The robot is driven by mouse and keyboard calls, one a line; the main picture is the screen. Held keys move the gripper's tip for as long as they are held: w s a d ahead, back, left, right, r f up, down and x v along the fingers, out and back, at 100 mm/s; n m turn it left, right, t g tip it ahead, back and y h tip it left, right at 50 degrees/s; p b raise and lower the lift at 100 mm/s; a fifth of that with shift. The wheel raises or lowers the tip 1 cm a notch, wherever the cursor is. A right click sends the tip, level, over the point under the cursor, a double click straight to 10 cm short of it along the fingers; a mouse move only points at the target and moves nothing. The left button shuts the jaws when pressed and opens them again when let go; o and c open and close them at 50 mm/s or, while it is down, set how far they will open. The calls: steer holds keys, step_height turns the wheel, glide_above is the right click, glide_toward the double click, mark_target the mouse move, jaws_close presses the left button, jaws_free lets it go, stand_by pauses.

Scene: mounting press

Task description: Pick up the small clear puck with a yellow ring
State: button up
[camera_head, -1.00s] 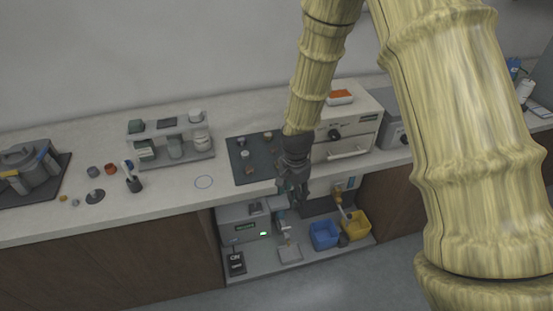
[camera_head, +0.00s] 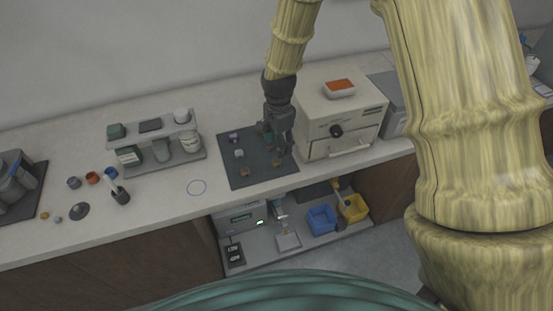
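Several small pucks sit on a dark mat (camera_head: 229,172) on the counter. One is pale (camera_head: 239,153), one purplish (camera_head: 233,137), and one brownish-orange (camera_head: 245,171). Another small tan piece (camera_head: 276,162) shows just below my gripper. They are too small for me to tell which is clear with a yellow ring. My gripper (camera_head: 279,148) points down over the right part of the mat. Its fingers look apart, and I see nothing held between them.
A beige oven-like box (camera_head: 345,112) with a red-orange tray (camera_head: 339,88) on top stands close to the right of my gripper. A grey rack (camera_head: 190,158) with jars stands left of the mat. Blue (camera_head: 321,220) and yellow (camera_head: 352,208) bins sit on the lower shelf.

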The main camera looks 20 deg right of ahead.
mark_target(277, 161)
steer(key=f, duration=0.2)
steer(key=f+p, duration=0.1)
steer(key=shift+w+a+f, duration=0.25)
steer(key=shift+a, duration=0.15)
steer(key=shift+s+d+f, duration=0.15)
steer(key=shift+s+f, duration=0.05)
steer(key=shift+f, duration=0.05)
steer(key=shift+w+d+f+p, duration=0.1)
steer(key=shift+w+f+p, duration=0.1)
steer(key=shift+f+p, duration=0.4)
steer(key=shift+w+d+f+p, duration=0.1)
steer(key=shift+w+f+p, duration=0.1)
steer(key=shift+f+p, duration=0.75)
steer(key=shift+f, duration=1.05)
steer(key=shift+c, duration=0.3)
steer(key=c, duration=0.9)
